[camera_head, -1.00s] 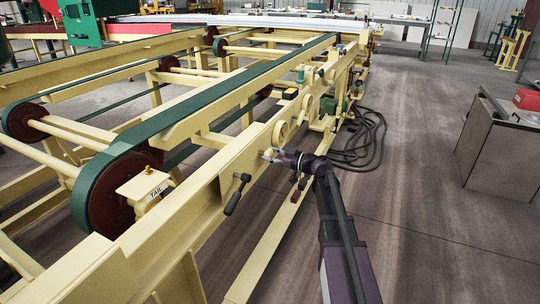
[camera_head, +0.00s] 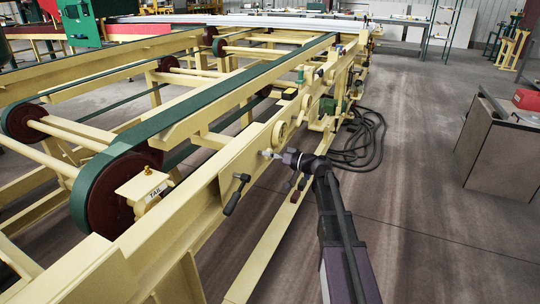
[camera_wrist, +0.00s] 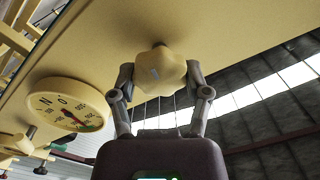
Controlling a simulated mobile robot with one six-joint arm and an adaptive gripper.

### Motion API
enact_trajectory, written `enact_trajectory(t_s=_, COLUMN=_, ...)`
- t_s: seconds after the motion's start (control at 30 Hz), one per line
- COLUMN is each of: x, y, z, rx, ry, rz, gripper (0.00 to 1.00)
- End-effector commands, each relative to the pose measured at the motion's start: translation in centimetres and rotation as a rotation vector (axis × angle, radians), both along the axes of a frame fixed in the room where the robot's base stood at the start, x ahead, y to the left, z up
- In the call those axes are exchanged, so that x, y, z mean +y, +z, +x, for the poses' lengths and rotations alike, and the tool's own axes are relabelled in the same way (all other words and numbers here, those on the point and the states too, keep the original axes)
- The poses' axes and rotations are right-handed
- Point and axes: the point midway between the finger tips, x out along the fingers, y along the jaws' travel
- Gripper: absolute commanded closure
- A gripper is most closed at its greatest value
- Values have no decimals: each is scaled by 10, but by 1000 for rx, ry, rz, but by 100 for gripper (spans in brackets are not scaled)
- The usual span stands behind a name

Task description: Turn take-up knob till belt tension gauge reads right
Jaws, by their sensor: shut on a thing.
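The take-up knob (camera_wrist: 160,73) is a cream, lobed knob on the side of the cream frame rail. In the wrist view my gripper (camera_wrist: 160,80) has one finger on each side of it and is shut on it. In the head view my gripper (camera_head: 270,154) reaches the rail from the right and mostly covers the knob. The round belt tension gauge (camera_wrist: 68,106) sits left of the knob in the wrist view, with a dark needle and a green patch near its lower right edge; its reading is too small to tell. The gauge also shows in the head view (camera_head: 280,131).
A green belt (camera_head: 190,118) runs along the frame over dark red pulleys. A black-handled lever (camera_head: 236,195) sticks out from the rail left of my gripper. Black cables (camera_head: 366,140) lie on the floor beyond my arm. A grey cabinet (camera_head: 497,150) stands right; the floor between is clear.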

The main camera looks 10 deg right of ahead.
Motion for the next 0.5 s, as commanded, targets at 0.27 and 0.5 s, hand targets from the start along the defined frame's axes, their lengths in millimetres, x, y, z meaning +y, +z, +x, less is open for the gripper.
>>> enact_trajectory(t_s=0.27, x=2, y=1, z=1, rx=18, ry=3, rz=16, gripper=86)
enact_trajectory(t_s=0.5, x=2, y=1, z=1, rx=17, ry=2, rz=15, gripper=29)
